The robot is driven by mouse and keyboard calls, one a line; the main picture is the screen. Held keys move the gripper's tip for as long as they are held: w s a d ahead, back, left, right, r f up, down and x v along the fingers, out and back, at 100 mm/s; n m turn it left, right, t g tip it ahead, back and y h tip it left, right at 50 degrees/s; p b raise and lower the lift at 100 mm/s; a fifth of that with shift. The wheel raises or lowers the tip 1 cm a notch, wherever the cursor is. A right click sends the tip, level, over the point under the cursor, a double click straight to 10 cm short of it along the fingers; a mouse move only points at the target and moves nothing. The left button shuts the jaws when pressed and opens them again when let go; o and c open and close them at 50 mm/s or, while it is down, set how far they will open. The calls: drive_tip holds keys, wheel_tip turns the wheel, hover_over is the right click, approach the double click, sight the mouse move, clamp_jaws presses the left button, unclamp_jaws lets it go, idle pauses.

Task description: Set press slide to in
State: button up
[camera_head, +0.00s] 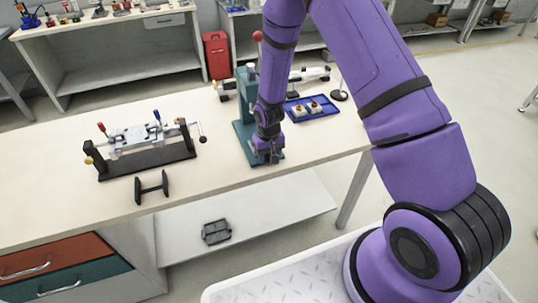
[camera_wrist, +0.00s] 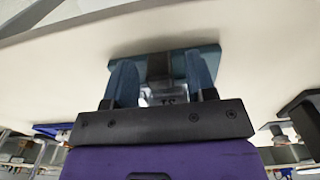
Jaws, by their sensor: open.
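The teal press (camera_head: 241,128) stands on the workbench, with a red-knobbed lever (camera_head: 257,37) at its top. My arm hides much of its front and right side. My gripper (camera_head: 268,158) is low at the front of the press, pointing down. In the wrist view my gripper (camera_wrist: 161,82) has its two fingers apart in front of the teal press base (camera_wrist: 182,60). A pale metal block with dark marks (camera_wrist: 160,97) shows between the fingers, partly hidden by the gripper body. I cannot tell whether it is the slide, or whether the fingers touch anything.
On the workbench (camera_head: 60,205), a black fixture with a crank (camera_head: 150,160) and a small black stand (camera_head: 151,186) are to the left. A blue tray (camera_head: 325,112) with two small parts is behind and right of my gripper. Bare bench lies around the small stand.

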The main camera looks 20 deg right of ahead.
clamp_jaws()
drive_tip(key=shift+w, duration=2.25)
unclamp_jaws()
wheel_tip(320, 180, up, 11)
drive_tip(key=shift+f, duration=0.1)
